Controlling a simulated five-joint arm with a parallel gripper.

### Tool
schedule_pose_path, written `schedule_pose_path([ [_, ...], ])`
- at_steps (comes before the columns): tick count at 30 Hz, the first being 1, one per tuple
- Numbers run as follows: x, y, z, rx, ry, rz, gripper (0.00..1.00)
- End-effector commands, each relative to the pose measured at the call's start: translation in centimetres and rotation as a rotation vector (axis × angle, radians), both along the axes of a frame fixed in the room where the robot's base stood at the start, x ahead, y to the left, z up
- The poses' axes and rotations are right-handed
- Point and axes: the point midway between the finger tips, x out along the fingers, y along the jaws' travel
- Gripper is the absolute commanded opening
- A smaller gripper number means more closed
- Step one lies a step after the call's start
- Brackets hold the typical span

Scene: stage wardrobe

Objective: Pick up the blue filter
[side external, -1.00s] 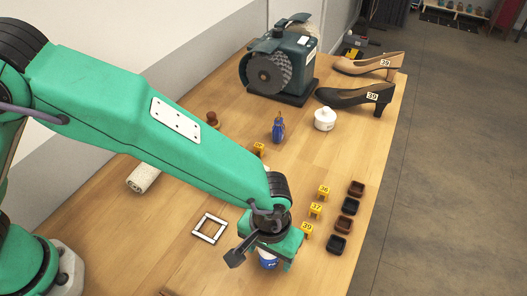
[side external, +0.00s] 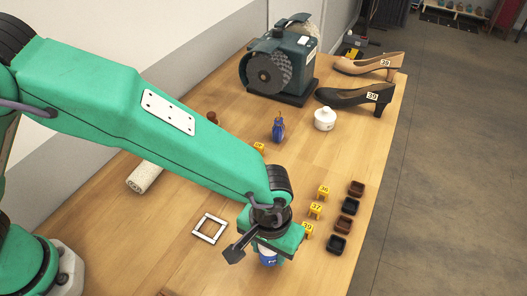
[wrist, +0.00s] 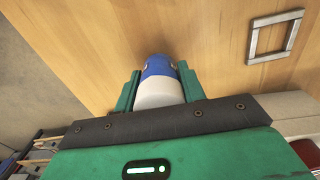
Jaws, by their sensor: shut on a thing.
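The blue filter appears as a blue and white cylinder (wrist: 159,80) in the wrist view, with a blue band at the far end and a white near end. In the side view, its blue and white lower part (side external: 267,258) shows beneath my gripper (side external: 269,250). My gripper (wrist: 158,90) is shut on it, with one green finger on each side. Most of it is hidden by the gripper in the side view. I cannot tell whether it touches the table.
A white square frame (side external: 210,229) lies left of my gripper. Yellow number markers (side external: 315,210) and small dark trays (side external: 337,244) stand to the right. A blue bottle (side external: 278,128), white pot (side external: 325,119), grinder (side external: 280,68) and two shoes (side external: 356,97) are farther back.

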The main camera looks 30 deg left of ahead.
Motion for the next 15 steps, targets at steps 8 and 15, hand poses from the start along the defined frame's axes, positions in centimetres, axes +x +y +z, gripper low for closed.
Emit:
schedule_pose_path([
  [8,0.1,-0.1,4.2,-0.004,-0.003,0.000,0.16],
  [15,0.0,-0.1,7.4,-0.002,-0.002,0.000,0.16],
])
